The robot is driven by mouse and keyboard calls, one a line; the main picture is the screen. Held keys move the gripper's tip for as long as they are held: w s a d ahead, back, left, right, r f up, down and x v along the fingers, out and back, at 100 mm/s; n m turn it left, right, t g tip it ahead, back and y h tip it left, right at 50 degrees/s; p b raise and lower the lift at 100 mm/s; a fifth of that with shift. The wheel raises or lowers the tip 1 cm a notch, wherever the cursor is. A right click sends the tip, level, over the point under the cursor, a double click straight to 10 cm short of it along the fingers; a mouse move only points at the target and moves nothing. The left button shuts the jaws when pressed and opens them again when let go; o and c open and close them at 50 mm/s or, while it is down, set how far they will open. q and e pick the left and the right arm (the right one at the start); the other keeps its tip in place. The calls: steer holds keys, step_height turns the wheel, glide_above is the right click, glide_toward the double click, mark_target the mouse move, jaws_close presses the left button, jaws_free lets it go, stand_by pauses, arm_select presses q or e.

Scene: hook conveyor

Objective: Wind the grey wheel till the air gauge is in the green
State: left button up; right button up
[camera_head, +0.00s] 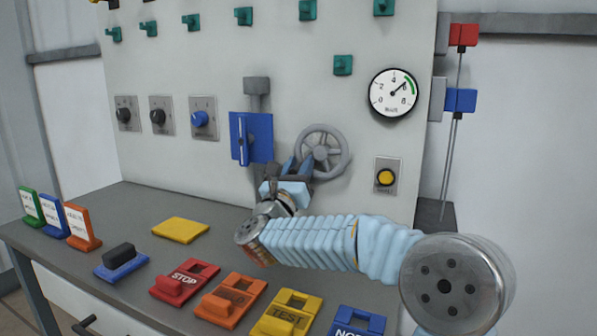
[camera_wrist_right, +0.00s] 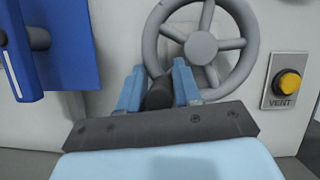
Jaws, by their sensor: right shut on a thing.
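The grey wheel (camera_head: 320,153) is mounted on the pale panel, with spokes, a round hub and a dark handle at the lower left of its rim. My right gripper (camera_head: 297,166) is at that lower left side. In the right wrist view, the two blue fingers of the gripper (camera_wrist_right: 159,88) are shut on the dark handle (camera_wrist_right: 160,94), in front of the wheel (camera_wrist_right: 201,47). The round white air gauge (camera_head: 392,93) is up and right of the wheel. Its needle points up and right, toward the green arc. My left gripper is out of view.
A blue box with a lever (camera_head: 262,137) is close left of the wheel. A yellow vent button (camera_head: 386,177) is to the right. Blocks and signs, including a red STOP sign (camera_head: 184,281), lie on the grey bench (camera_head: 128,203) below.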

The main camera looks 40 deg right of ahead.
mark_target(314, 173)
steer(key=n+b, duration=0.1)
steer(key=f+n+b, duration=0.1)
steer(key=b, duration=0.1)
steer(key=s+n+t+y+b, duration=0.1)
steer(key=b, duration=0.1)
steer(key=shift+d+f+n, duration=0.2)
steer(key=shift+f+n, duration=0.1)
steer(key=shift+n, duration=0.1)
steer(key=n, duration=0.1)
steer(key=n+t+y+b, duration=0.1)
steer(key=n, duration=0.1)
steer(key=s+n+b, duration=0.1)
steer(key=shift+d+f+t+y, duration=0.1)
steer(key=shift+d+t+y, duration=0.2)
steer(key=shift+y, duration=0.1)
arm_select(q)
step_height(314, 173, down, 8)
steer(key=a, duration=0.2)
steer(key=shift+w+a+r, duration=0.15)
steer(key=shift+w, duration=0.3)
arm_select(e)
steer(key=shift+s+d+n+y, duration=0.15)
steer(key=shift+s+n+y, duration=0.15)
steer(key=shift+n, duration=0.6)
steer(key=shift+s+d+n+y, duration=0.2)
steer(key=shift+n+y, duration=0.1)
steer(key=shift+n, duration=0.6)
steer(key=shift+t, duration=0.3)
